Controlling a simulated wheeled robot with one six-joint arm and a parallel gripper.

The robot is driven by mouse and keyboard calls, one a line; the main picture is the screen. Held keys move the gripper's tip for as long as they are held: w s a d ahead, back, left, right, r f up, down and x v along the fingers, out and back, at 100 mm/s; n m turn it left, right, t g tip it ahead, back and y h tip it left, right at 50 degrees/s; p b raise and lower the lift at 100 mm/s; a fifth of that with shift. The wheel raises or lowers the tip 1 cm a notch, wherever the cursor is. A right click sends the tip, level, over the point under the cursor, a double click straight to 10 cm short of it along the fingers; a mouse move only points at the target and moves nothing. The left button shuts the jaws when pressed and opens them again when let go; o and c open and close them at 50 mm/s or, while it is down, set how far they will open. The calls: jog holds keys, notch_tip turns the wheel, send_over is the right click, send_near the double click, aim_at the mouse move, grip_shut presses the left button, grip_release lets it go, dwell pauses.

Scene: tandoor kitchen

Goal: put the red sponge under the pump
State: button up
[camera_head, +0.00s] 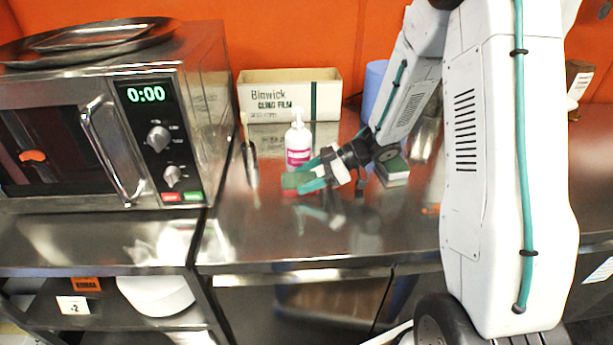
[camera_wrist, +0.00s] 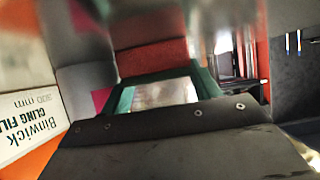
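The pump bottle (camera_head: 298,144), white with a pink label, stands upright on the steel counter. My gripper (camera_head: 303,177) is low over the counter just in front of it, its teal fingers pointing left. Between the fingertips is the red sponge (camera_head: 291,181), with a dark green top and a little red below. In the wrist view its red face (camera_wrist: 150,58) shows beyond the teal fingers (camera_wrist: 150,90), beside the bottle's pink label (camera_wrist: 101,99). The fingers look closed on it. I cannot tell whether the sponge touches the counter or the bottle.
A second green-topped sponge (camera_head: 393,172) with a pale lower part lies right of my gripper. A cling film box (camera_head: 325,95) stands behind the bottle, and a blue container (camera_head: 375,88) further right. A microwave (camera_head: 100,125) fills the left. The front counter is clear.

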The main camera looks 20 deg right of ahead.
jog(key=shift+r, duration=0.15)
jog(key=shift+d+r, duration=0.2)
jog(key=shift+d, duration=0.1)
jog(key=v, duration=1.1)
jog(key=shift+d, duration=0.1)
jog(key=w+d+r+m+t+h, duration=0.1)
jog(key=w+r+m+t+h, duration=0.1)
jog(key=w+r+t+h, duration=0.3)
jog(key=w+d+r+m+t+h, duration=0.2)
jog(key=r+m+t+h, duration=0.15)
jog(key=r, duration=0.35)
jog(key=s+d+r+m+g+h, duration=0.1)
jog(key=s+d+r+m+h, duration=0.1)
jog(key=s+r+m+h, duration=0.3)
jog(key=s+a+f+m+g, duration=0.1)
jog(key=s+a+g, duration=0.2)
jog(key=s, duration=0.7)
jog(key=s+a+f+m+g+y, duration=0.1)
jog(key=s+a+g, duration=0.2)
jog(key=s, duration=0.6)
jog(key=s+a+f+m+g+y, duration=0.1)
jog(key=s+a+g, duration=0.3)
jog(key=s, duration=0.6)
jog(key=a+m, duration=0.1)
jog(key=a, duration=0.1)
jog(key=shift+s+a+f, duration=0.3)
jog(key=shift+s+f, duration=0.05)
jog(key=shift+f, duration=0.05)
